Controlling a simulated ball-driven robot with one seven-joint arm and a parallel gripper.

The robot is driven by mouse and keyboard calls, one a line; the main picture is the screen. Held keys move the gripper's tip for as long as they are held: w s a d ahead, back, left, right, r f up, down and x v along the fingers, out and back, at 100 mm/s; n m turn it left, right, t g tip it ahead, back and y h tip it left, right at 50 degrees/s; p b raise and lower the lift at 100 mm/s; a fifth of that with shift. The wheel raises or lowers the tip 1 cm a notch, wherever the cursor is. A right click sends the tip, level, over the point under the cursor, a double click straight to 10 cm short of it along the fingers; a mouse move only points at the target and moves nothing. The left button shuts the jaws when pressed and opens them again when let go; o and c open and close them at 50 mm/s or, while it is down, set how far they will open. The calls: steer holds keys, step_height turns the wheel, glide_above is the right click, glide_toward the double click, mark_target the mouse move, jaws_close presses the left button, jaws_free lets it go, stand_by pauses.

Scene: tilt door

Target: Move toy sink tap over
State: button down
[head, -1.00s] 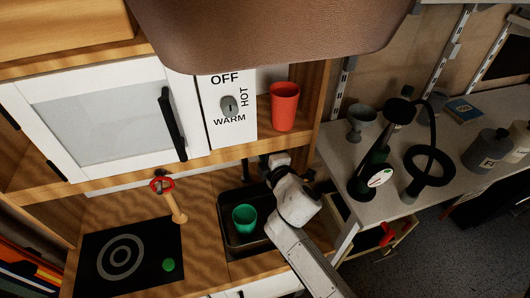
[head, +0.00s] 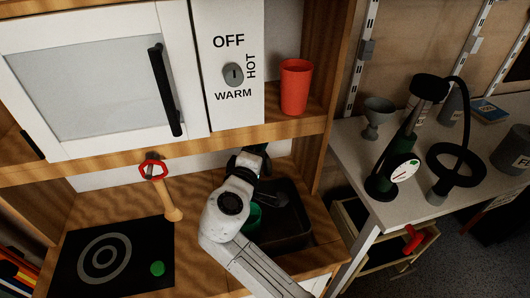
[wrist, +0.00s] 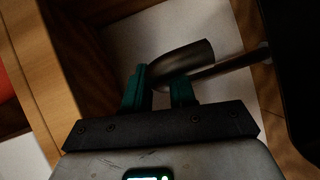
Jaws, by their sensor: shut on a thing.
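The toy sink tap (wrist: 190,60) is a dark metal spout in the wrist view. My gripper (wrist: 160,85), with green-padded fingers, is shut on it, the spout running between the pads and out to the upper right. In the head view my arm covers the gripper and most of the tap. The dark sink basin (head: 290,215) lies below and right of my wrist. A green cup (head: 254,215) stands in it, partly hidden behind my arm.
A red cup (head: 295,87) stands on the shelf above the sink. A side bench (head: 345,140) at right carries a green pump (head: 395,160) and bottles.

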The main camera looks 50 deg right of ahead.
steer(key=shift+w+a+m+g+h, duration=0.2)
steer(key=shift+a+m+g+h, duration=0.15)
steer(key=shift+m+g, duration=0.45)
steer(key=shift+w+a+m+g+h, duration=0.2)
steer(key=shift+a+m+g, duration=0.25)
steer(key=shift+g, duration=0.55)
steer(key=c, duration=1)
jaws_free()
steer(key=p+v, duration=0.1)
steer(key=v, duration=0.9)
steer(key=shift+w+a, duration=0.1)
steer(key=shift+a, duration=0.3)
